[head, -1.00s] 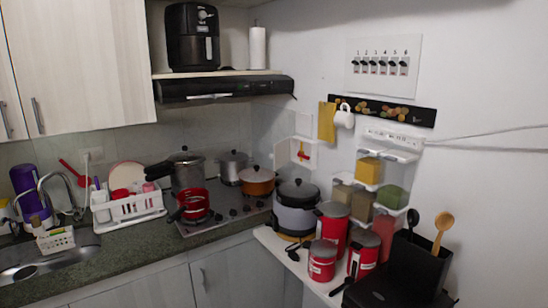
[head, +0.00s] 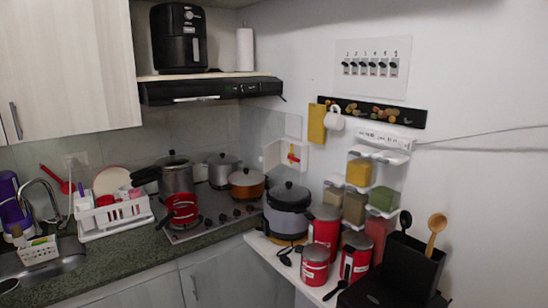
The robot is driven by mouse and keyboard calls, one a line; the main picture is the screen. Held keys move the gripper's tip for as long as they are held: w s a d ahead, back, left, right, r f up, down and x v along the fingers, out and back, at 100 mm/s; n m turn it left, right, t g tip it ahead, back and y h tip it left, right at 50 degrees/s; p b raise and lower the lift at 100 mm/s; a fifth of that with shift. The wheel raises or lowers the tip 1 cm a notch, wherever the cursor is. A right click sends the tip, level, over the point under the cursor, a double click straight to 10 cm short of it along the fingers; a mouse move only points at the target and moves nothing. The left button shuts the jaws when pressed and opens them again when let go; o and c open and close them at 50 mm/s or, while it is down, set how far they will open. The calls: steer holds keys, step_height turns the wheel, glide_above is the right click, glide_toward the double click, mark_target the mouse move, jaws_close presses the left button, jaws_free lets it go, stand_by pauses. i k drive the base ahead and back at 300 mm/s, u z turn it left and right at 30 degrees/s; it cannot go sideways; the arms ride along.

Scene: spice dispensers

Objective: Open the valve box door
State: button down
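The valve box (head: 301,165) is a small white box on the wall in the corner, behind and above the grey pot, in the head view. A valve (head: 292,154) with red and yellow parts shows inside it. A white panel (head: 271,156) stands out at the box's left side and looks like the door, swung outward; at this size I cannot tell how far it is open. My gripper is not in view.
A grey pot (head: 288,217), red canisters (head: 326,229) and a black utensil holder (head: 412,264) crowd the white counter below the box. The stove (head: 218,199) holds several pots. Spice dispensers (head: 359,172) hang to the right.

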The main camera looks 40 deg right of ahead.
mark_target(271, 159)
steer(key=i, duration=0.85)
